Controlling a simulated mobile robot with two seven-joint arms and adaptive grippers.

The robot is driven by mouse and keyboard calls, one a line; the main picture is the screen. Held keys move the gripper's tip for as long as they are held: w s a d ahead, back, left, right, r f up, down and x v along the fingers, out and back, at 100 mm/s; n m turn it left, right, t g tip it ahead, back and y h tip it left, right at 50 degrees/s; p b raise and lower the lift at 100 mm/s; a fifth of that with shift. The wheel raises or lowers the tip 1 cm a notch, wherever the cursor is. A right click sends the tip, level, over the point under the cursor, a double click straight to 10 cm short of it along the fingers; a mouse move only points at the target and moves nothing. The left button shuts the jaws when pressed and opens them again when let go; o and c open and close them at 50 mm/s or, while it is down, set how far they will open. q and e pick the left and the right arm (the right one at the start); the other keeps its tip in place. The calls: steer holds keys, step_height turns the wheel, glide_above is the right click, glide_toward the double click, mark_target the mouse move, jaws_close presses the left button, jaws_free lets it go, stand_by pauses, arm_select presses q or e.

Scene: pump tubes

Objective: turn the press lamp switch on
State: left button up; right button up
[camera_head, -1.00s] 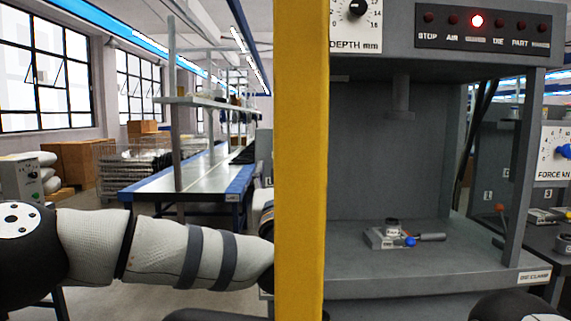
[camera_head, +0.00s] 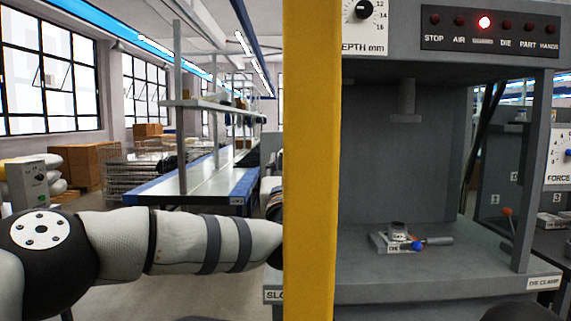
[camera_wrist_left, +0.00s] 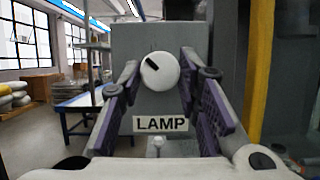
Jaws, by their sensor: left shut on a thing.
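The lamp switch is a round white knob (camera_wrist_left: 160,71) with a black pointer mark slanting to the upper left, on a grey box (camera_wrist_left: 140,40) above a label reading LAMP (camera_wrist_left: 160,124). In the left wrist view my left gripper (camera_wrist_left: 160,70) has its two purple-padded fingers on either side of the knob and is shut on it. In the head view my left arm reaches in from the left, and its gripper and the switch are hidden behind the yellow post. My right gripper is not in view.
The yellow post (camera_head: 312,160) stands upright beside the grey press (camera_head: 400,150). A small clamp with a blue knob (camera_head: 417,246) sits on the press bed. A long bench (camera_head: 200,180) lies behind.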

arm_select(q)
steer(key=shift+m, duration=0.4)
steer(key=m+g+h, duration=0.2)
steer(key=m, duration=0.5)
steer(key=m+g+h, duration=0.1)
steer(key=m+h, duration=0.1)
steer(key=m, duration=0.5)
steer(key=a+m+g+h, duration=0.1)
steer(key=m+g+h, duration=0.1)
steer(key=m, duration=0.5)
steer(key=shift+r+g+h, duration=0.3)
steer(key=shift+r+h, duration=0.1)
steer(key=shift+m, duration=0.3)
steer(key=o, duration=1.1)
steer(key=shift+o, duration=0.2)
steer(key=shift+s, duration=0.1)
